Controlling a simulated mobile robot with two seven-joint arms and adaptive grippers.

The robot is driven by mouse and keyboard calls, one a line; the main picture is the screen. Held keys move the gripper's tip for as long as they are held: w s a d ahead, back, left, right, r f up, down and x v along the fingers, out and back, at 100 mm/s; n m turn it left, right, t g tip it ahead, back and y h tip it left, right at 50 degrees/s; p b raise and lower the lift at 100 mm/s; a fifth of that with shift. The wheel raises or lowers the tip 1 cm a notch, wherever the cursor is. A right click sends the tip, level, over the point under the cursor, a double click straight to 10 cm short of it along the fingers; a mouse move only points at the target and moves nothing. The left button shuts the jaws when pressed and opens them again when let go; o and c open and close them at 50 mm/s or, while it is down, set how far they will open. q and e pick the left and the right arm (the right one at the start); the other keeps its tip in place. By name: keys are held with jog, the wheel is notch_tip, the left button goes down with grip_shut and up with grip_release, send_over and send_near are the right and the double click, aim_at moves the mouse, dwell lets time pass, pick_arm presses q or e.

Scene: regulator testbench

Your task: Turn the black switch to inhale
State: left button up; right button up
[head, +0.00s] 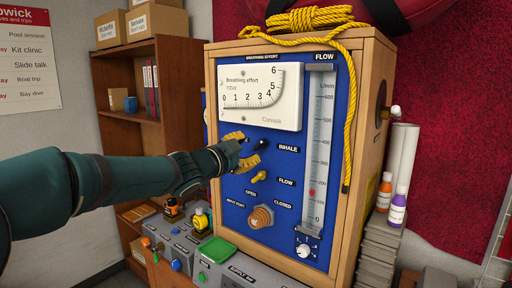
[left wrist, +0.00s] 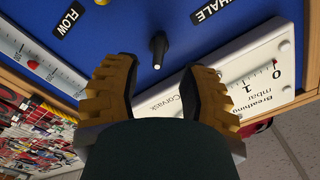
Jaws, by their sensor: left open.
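The black switch (head: 263,145) sits on the blue panel (head: 236,200), just left of the INHALE label (head: 289,149). In the left wrist view the black switch (left wrist: 158,48) has a pale tip and stands between and just beyond my fingertips. My left gripper (head: 247,150) is open at the panel, its yellow fingers on either side of the switch's left end in the head view. No contact with the switch is clear. The switch's base is partly hidden in the head view. My right gripper is in neither view.
The Breathing effort gauge (head: 262,97) is close above the fingers. The yellow FLOW switch (head: 258,177) and the brass inlet port (head: 261,216) are below. The flow tube (head: 318,150) and a hanging yellow rope (head: 349,120) are to the right. A grey control console (head: 195,262) stands below.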

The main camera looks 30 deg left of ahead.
pick_arm(q)
jog(key=s, duration=0.6)
jog(key=shift+a, duration=0.2)
